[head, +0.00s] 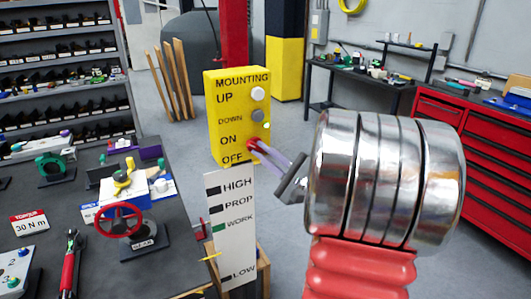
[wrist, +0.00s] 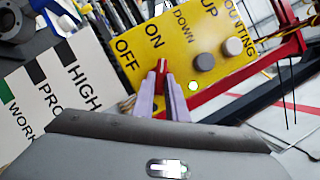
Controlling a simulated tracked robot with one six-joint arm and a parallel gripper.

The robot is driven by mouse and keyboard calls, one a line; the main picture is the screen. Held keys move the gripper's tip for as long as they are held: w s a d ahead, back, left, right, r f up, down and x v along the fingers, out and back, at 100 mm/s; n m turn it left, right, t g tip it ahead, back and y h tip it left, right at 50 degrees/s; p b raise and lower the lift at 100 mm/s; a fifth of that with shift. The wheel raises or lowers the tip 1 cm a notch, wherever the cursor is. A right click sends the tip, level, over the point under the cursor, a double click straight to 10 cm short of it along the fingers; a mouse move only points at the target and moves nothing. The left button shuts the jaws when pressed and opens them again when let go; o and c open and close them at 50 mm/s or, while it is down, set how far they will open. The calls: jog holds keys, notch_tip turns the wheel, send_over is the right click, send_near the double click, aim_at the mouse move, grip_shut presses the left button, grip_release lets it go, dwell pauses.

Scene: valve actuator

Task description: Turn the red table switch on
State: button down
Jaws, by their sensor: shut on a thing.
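The yellow control box (head: 216,125) carries the labels MOUNTING, UP, DOWN, ON and OFF; it shows tilted in the wrist view (wrist: 228,22). The red switch (head: 253,145) sits on its lower part, beside ON and OFF. My gripper (head: 262,150) reaches it from the right. In the wrist view the two pale purple fingers (wrist: 162,88) are shut on the red switch (wrist: 162,67), one on each side. The fingers hide part of it, and I cannot tell which label it points to. A small yellow-green light (wrist: 193,86) near it looks bright.
Above the switch are a white button (head: 257,94) and a grey button (head: 258,115). A white HIGH-to-LOW scale board (head: 233,260) stands below the box. A dark workbench (head: 160,265) with a red valve wheel (head: 119,220) is at left. Open floor lies behind.

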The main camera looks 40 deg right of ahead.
jog(key=shift+a+f+m, duration=0.1)
jog(key=shift+f+m, duration=0.25)
jog(key=shift+m, duration=0.35)
jog(key=c, duration=2)
grip_release()
jog(key=shift+o, duration=1.2)
jog(key=shift+r, duration=0.2)
jog(key=shift+s, duration=0.15)
jog(key=v, duration=1.3)
jog(key=shift+s+f, duration=0.2)
jog(key=shift+f, duration=0.2)
jog(key=shift+a, duration=0.2)
